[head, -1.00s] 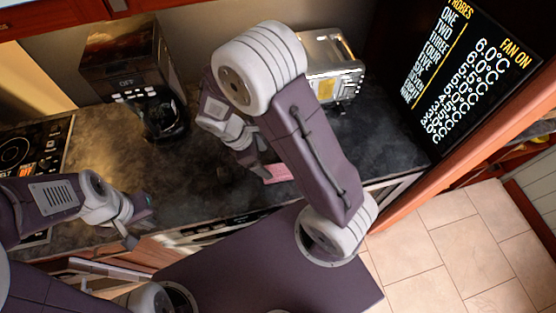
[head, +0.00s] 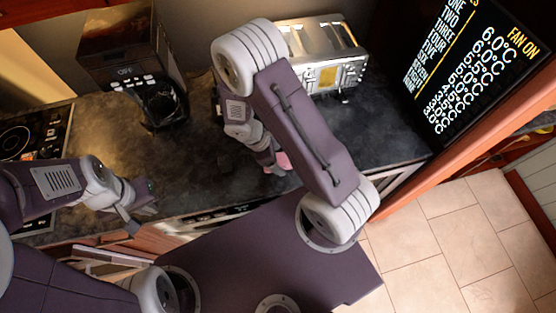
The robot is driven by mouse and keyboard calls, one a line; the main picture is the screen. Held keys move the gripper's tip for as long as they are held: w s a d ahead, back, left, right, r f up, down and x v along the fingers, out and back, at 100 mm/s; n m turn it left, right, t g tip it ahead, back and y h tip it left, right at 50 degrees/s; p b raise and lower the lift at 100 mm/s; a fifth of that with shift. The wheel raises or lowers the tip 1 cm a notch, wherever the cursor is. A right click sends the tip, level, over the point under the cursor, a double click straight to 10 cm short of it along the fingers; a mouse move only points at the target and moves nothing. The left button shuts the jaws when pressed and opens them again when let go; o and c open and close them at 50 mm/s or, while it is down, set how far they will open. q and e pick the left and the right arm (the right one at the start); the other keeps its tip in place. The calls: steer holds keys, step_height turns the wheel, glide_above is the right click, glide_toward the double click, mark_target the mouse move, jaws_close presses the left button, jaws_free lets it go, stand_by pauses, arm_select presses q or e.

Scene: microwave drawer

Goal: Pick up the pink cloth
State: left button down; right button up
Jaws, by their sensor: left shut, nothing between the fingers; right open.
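The pink cloth (head: 282,161) lies on the dark countertop near its front edge, mostly hidden behind my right arm and gripper. My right gripper (head: 270,168) points down at the cloth's left side, and its fingers overlap the cloth in the picture. It is open; I cannot tell whether the fingers touch the cloth. My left gripper (head: 138,222) is shut and empty near the counter's front edge at the left, well apart from the cloth.
A toaster (head: 320,60) stands at the back of the counter (head: 205,170), behind my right arm. A coffee maker (head: 140,70) with a glass pot stands at the back left. A cooktop (head: 35,135) is at the far left.

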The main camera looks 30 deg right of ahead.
steer(key=shift+s+a, duration=0.15)
steer(key=shift+f, duration=0.2)
stand_by(0.4)
steer(key=c, duration=1.4)
